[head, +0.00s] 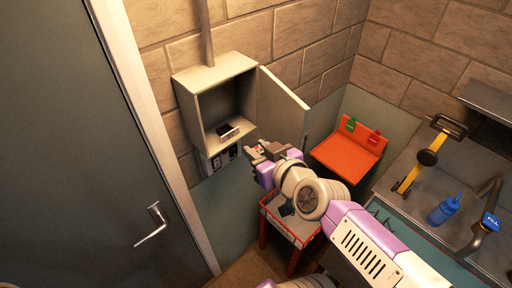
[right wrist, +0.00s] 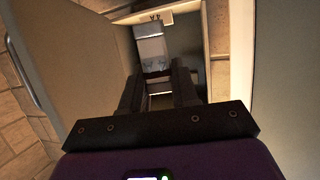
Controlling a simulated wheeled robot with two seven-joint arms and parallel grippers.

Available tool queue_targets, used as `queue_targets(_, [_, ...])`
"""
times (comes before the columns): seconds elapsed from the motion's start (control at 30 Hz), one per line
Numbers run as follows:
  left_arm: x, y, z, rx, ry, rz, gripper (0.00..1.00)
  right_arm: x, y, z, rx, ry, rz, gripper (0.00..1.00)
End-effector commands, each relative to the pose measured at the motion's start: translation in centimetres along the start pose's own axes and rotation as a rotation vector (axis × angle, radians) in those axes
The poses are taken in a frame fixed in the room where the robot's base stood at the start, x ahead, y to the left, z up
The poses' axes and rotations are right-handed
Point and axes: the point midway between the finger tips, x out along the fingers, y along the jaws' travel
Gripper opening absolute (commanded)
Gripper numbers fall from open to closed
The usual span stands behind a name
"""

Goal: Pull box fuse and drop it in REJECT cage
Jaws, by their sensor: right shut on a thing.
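The grey fuse box (head: 216,72) hangs open on the brick wall, its door (head: 282,105) swung out to the right. Inside at the bottom is a small pale and black fitting (head: 228,131). My right gripper (head: 256,150) is just in front of and below the box opening, shut on a small piece with a red spot, likely the fuse, mostly hidden by the fingers. In the right wrist view the dark fingers (right wrist: 160,92) are close together, with a pale strip between them and a pale block (right wrist: 150,48) beyond. My left gripper is out of view. No REJECT label is readable.
A red-framed stand (head: 292,228) is below my right arm. An orange tray (head: 347,155) with green and red tags is to its right. A bench at right holds a yellow-black tool (head: 420,160) and a blue bottle (head: 444,210). A grey door (head: 70,150) fills the left.

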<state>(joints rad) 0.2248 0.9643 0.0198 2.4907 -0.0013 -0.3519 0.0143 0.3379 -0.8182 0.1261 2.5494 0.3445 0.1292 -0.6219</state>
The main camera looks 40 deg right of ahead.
Motion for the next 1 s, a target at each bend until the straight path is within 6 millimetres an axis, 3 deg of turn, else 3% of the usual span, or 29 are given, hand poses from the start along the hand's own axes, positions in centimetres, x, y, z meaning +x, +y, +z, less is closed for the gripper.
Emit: queue_targets(1.0, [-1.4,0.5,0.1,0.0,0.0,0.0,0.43,-0.7,0.0,-2.1,0.0,0.002,0.001,0.0])
